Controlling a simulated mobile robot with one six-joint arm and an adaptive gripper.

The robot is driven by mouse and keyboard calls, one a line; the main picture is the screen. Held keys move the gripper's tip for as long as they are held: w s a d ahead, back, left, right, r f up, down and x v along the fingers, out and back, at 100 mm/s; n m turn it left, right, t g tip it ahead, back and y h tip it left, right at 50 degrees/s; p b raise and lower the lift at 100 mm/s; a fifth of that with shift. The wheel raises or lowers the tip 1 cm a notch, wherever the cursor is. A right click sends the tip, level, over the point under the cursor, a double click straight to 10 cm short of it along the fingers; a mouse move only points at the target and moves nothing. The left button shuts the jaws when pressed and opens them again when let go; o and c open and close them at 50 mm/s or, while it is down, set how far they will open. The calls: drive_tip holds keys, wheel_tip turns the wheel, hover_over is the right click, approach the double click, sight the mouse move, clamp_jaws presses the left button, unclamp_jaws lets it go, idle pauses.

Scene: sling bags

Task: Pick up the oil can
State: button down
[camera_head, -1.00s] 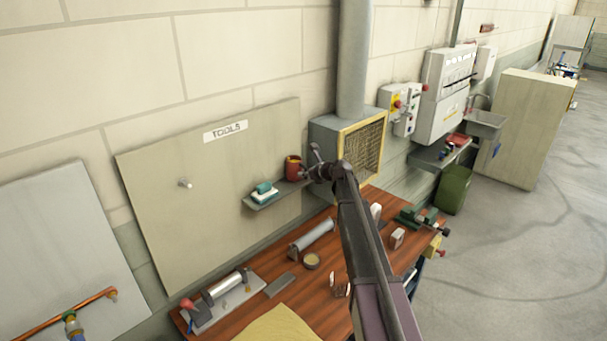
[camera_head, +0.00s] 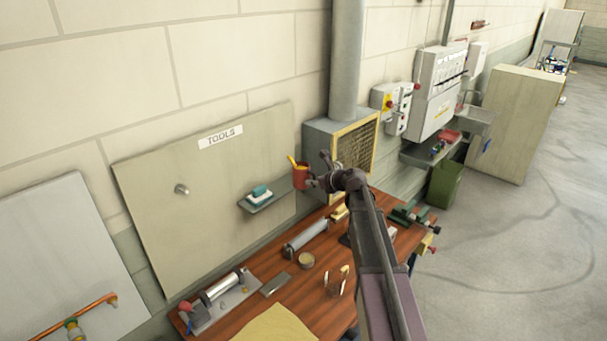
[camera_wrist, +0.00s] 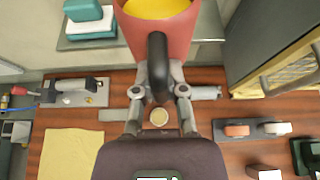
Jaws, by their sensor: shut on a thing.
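My gripper (camera_head: 318,176) is at the can's right side in the head view. In the wrist view my gripper (camera_wrist: 159,93) has its two fingers closed on the handle, one on each side. The fingertips are partly hidden by the handle.
A teal and white block (camera_head: 259,193) sits on the shelf beside the can. Below is the wooden bench (camera_head: 310,302) with a grey cylinder, a round tin and a green vice (camera_head: 410,215). A yellow-framed vent box (camera_head: 352,150) stands close behind my gripper.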

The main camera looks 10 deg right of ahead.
drive_tip(key=shift+s+d+r, duration=0.1)
drive_tip(key=shift+s+d, duration=0.1)
drive_tip(key=shift+s, duration=0.45)
drive_tip(key=shift+s+d, duration=0.25)
drive_tip(key=shift+s, duration=0.4)
drive_tip(key=shift+s+d+r, duration=0.1)
drive_tip(key=shift+s+d, duration=0.1)
drive_tip(key=shift+s, duration=0.45)
drive_tip(key=shift+f, duration=0.2)
